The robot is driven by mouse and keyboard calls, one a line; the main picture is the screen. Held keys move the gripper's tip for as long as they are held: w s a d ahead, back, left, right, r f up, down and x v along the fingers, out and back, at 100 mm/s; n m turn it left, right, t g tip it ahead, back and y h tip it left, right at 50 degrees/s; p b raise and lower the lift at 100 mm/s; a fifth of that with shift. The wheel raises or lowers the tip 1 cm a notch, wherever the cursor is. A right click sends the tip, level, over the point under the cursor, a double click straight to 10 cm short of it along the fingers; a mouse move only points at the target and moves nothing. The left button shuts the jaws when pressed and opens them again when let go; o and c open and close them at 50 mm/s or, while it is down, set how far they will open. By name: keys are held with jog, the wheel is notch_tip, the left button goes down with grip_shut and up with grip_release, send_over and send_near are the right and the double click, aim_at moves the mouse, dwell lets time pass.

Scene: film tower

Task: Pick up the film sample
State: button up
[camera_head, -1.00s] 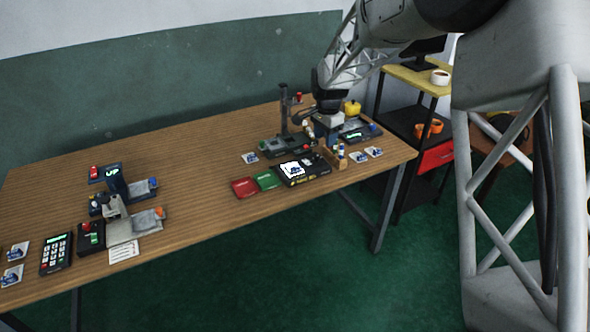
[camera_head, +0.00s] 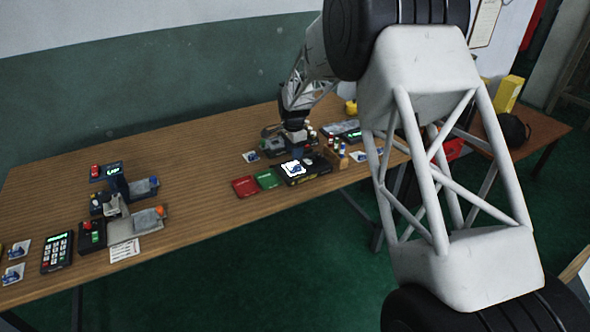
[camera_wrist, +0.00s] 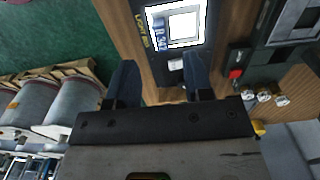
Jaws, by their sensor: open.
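In the wrist view, a small framed square (camera_wrist: 184,26), which looks like the film sample, lies on the lit white panel of the black light box (camera_wrist: 143,50). In the head view the light box (camera_head: 316,170) is near the front edge of the table, with a dark blue mark on its white panel. My gripper (camera_wrist: 160,78) is open and empty. Its two dark fingers point towards the light box, and the square lies beyond the tips. In the head view my gripper (camera_head: 292,140) is behind the light box, and its fingers are hard to make out.
A wooden rack of capped vials (camera_head: 335,158) stands right of the light box. A dark device with knobs (camera_wrist: 265,70) is close on the right in the wrist view.

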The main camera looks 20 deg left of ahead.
aim_at(295, 167)
jog(key=shift+f, duration=1.25)
jog(key=shift+f, duration=0.1)
jog(key=shift+w+d+f, duration=0.1)
jog(key=shift+d+f, duration=0.05)
jog(key=shift+f, duration=2.4)
grip_shut()
